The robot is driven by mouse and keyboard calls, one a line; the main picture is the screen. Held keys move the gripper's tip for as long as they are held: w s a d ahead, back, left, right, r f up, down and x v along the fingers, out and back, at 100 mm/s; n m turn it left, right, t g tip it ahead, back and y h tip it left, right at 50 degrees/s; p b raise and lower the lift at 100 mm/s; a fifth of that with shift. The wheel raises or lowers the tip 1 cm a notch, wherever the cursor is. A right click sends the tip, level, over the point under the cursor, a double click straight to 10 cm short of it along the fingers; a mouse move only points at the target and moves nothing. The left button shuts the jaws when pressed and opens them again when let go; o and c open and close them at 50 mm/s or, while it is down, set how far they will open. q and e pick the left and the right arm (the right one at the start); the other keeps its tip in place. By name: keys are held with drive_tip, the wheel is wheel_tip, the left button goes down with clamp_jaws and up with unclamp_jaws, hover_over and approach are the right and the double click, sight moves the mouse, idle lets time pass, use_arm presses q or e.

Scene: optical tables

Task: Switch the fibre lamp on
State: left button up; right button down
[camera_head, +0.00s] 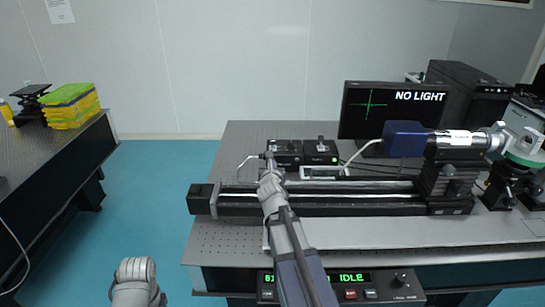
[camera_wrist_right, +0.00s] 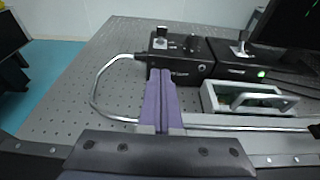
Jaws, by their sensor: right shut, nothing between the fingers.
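The fibre lamp appears to be the black box (camera_head: 288,147) on the optical table, with a silver bent light guide (camera_wrist_right: 98,85) leaving its left side. The box also shows in the right wrist view (camera_wrist_right: 192,67), with a switch and small knobs on top. I see no lit indicator on it. My right gripper (camera_head: 268,157) is shut and empty. In the right wrist view its purple fingers (camera_wrist_right: 160,76) point at the left part of the box's front. I cannot tell whether they touch it.
A second black box (camera_wrist_right: 242,62) with a lever and a green light stands to the right. A grey tray with a handle (camera_wrist_right: 245,99) lies before it. The monitor (camera_head: 390,112) reads "NO LIGHT". A long black rail (camera_head: 340,208) crosses the table (camera_head: 225,235).

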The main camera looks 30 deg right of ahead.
drive_tip(key=b, duration=0.2)
approach(273, 144)
wheel_tip(273, 144, down, 3)
drive_tip(key=w, duration=0.2)
drive_tip(key=shift+w+d+r+p, duration=0.4)
drive_tip(key=shift+w+d+p, duration=0.1)
drive_tip(key=shift+w+d, duration=0.2)
drive_tip(key=shift+w+d+r+p, duration=0.4)
drive_tip(key=shift+w+d+p, duration=0.1)
drive_tip(key=shift+w+d, duration=0.15)
